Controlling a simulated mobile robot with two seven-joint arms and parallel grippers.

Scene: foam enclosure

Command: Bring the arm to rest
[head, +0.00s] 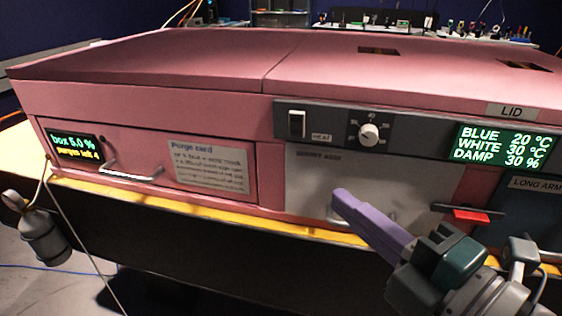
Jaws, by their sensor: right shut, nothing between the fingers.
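My right gripper (343,198) comes in from the lower right with long purple fingers. The fingers are shut together and empty. Their tips are in front of the grey drawer panel (345,172) of the pink foam enclosure (150,97), over its lower handle (338,221). I cannot tell whether the tips touch the handle or stand apart from it. My left gripper is not in view.
A red lever (471,215) sticks out at the right. A left handle (133,172) and a gas canister (43,234) are at the left. Dark floor lies below.

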